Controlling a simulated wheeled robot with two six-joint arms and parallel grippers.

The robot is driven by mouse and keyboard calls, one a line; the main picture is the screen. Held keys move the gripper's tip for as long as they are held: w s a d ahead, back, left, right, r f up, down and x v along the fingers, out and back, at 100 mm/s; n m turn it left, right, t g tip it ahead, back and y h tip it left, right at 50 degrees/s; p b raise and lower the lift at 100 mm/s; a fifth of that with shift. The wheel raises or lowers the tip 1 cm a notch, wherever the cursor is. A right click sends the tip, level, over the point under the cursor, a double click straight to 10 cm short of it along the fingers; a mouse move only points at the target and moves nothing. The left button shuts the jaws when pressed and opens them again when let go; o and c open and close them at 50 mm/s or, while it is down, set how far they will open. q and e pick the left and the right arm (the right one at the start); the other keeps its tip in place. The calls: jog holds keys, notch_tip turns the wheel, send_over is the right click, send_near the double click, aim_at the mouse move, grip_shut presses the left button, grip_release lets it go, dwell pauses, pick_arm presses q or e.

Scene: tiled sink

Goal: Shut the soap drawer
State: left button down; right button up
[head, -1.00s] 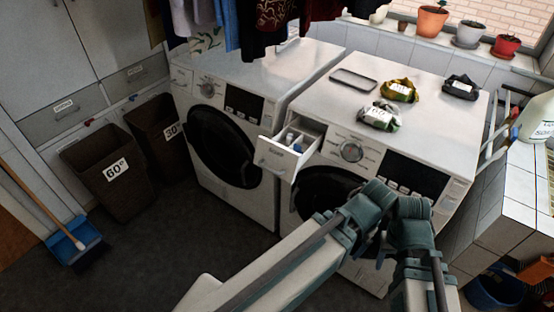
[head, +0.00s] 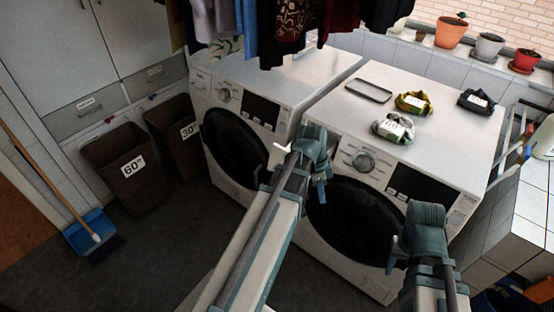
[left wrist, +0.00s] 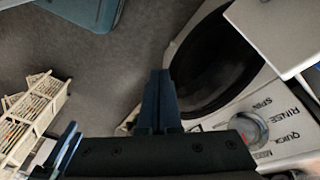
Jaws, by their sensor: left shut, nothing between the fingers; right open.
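The soap drawer belongs to the right washing machine (head: 420,145). In the head view my left arm hides most of it. A small white corner (head: 283,148), probably of the drawer, shows left of the arm. In the left wrist view a white panel (left wrist: 282,30), apparently the drawer, stands out over the machine's control panel at the upper right. My left gripper (head: 320,191) is shut and empty, in front of the machine near the drawer. Its dark blue fingers (left wrist: 157,100) are apart from the white panel. My right gripper (head: 397,252) is open and empty, in front of the machine's lower right.
Another washing machine (head: 240,120) stands to the left. A tray (head: 369,91) and several small bundles lie on the right machine's top. Clothes (head: 290,30) hang above. Two brown baskets (head: 128,168) stand at left. The dark floor (head: 165,240) between is clear.

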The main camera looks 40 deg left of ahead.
pick_arm(q)
jog(key=a+r+m+t+h+p, duration=0.1)
jog(key=a+r+m+t+p, duration=0.2)
jog(key=a, duration=0.9)
jog(key=a+r+m+t+h, duration=0.1)
jog(key=a+r+m, duration=0.3)
jog(key=a, duration=0.8)
jog(key=b+x, duration=0.4)
jog(key=x, duration=0.1)
jog(key=b+x, duration=0.3)
jog(key=x, duration=0.2)
jog(key=shift+w+a+b, duration=0.15)
jog(key=shift+a+b, duration=0.1)
jog(key=shift+b, duration=0.1)
jog(key=shift+w+d+f+b, duration=0.25)
jog(key=shift+f+b, duration=0.05)
jog(key=shift+f, duration=0.1)
jog(key=shift+r, duration=0.1)
